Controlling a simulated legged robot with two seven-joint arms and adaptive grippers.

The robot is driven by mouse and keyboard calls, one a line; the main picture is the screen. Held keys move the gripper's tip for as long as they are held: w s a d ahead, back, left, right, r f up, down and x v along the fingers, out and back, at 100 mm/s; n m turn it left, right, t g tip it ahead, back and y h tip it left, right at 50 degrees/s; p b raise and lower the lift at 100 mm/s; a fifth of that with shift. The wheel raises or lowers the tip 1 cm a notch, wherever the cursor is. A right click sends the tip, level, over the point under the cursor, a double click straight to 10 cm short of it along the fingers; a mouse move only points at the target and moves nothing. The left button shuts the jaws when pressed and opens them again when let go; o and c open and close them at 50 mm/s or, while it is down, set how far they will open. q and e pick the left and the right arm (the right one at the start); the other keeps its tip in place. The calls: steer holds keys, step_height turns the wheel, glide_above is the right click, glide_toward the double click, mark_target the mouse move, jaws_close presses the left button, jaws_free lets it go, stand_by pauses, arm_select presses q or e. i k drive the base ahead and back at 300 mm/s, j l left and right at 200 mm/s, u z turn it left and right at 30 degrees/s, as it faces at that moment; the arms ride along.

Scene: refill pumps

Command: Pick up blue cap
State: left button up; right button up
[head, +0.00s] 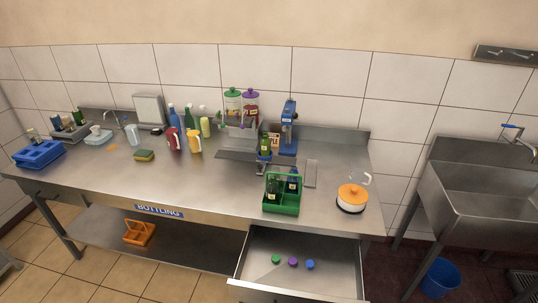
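The blue cap (310,264) lies in the open drawer (338,279) below the right part of the steel table. It is the rightmost of three small caps in a row. The purple cap (293,262) lies just left of it, and the green cap (275,259) lies further left. The caps sit apart from one another on the drawer's bare floor. Nothing covers the blue cap. Neither of my grippers shows in the head view.
On the steel table (230,191), a green carrier (282,205) with bottles stands near the front edge above the drawer. A blue bottle press (289,128) is behind. A sink (482,195) and blue bucket (440,277) are at right.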

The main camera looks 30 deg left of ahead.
mark_target(309, 263)
steer(key=i+l+u, duration=0.1)
steer(key=u, duration=0.8)
steer(key=i+l+u, duration=0.15)
steer(key=l+u, duration=0.35)
steer(key=l, duration=0.65)
steer(key=l+u, duration=0.45)
steer(key=l, duration=0.7)
